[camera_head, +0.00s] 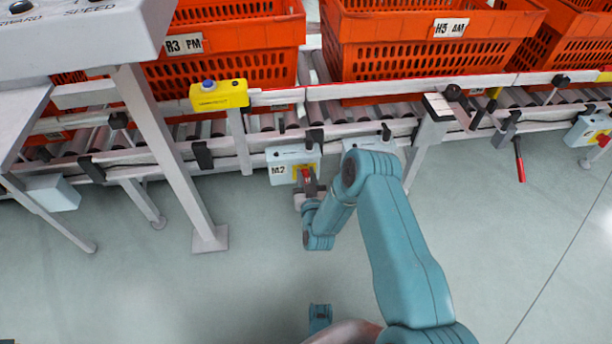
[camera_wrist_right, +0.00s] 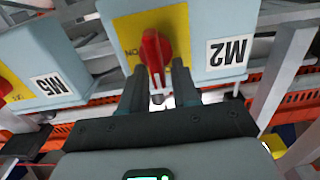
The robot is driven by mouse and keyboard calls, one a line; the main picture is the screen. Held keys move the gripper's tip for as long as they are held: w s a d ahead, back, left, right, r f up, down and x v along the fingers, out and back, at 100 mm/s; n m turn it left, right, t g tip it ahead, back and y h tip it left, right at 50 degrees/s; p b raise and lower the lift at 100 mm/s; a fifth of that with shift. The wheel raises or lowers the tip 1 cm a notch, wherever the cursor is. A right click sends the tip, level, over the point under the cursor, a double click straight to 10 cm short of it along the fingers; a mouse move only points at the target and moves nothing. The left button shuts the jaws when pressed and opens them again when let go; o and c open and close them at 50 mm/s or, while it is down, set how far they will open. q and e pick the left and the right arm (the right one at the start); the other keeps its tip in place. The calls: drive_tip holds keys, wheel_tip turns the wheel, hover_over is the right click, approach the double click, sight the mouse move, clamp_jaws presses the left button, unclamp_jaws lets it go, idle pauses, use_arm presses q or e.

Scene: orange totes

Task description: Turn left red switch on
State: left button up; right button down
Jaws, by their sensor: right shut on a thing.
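The left red switch (camera_head: 306,173) is on the yellow plate of a pale blue box labelled M2 (camera_head: 279,171), below the conveyor rail. In the right wrist view, where the labels are upside down, the red knob (camera_wrist_right: 154,48) stands roughly upright beside the word ON. My right gripper (camera_head: 308,188) is at the switch; in the wrist view its fingers (camera_wrist_right: 158,88) are on either side of the knob's lower end, shut on it. A second box, labelled M5 (camera_wrist_right: 47,70), is beside it; my right arm hides much of it in the head view. My left gripper is not in view.
Orange totes (camera_head: 225,70) stand on the roller conveyor above. A yellow box with a blue button (camera_head: 219,96) is on the rail. A grey control panel on legs (camera_head: 160,140) stands at left. Another red-switch box (camera_head: 590,130) is far right. The floor in front is clear.

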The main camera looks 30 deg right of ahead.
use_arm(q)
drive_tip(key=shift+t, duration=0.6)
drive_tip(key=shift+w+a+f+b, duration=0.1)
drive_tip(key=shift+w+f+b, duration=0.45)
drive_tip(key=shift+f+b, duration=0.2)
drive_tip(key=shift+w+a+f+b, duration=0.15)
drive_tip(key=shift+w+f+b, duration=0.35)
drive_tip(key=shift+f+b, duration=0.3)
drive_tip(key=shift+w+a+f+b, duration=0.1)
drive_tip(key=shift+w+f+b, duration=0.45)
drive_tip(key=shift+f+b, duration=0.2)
use_arm(e)
drive_tip(key=shift+s+d+f+m, duration=0.1)
drive_tip(key=shift+d+f+m, duration=0.25)
drive_tip(key=shift+m, duration=2.6)
drive_tip(key=shift+s+d+f+m, duration=0.2)
drive_tip(key=shift+f+m, duration=0.2)
drive_tip(key=shift+m, duration=2.5)
drive_tip(key=shift+s+d+f+m, duration=0.1)
drive_tip(key=shift+d+f+m, duration=0.25)
drive_tip(key=shift+m, duration=2.6)
drive_tip(key=c, duration=1.2)
unclamp_jaws()
drive_tip(key=shift+w, duration=0.1)
drive_tip(key=shift+o, duration=0.2)
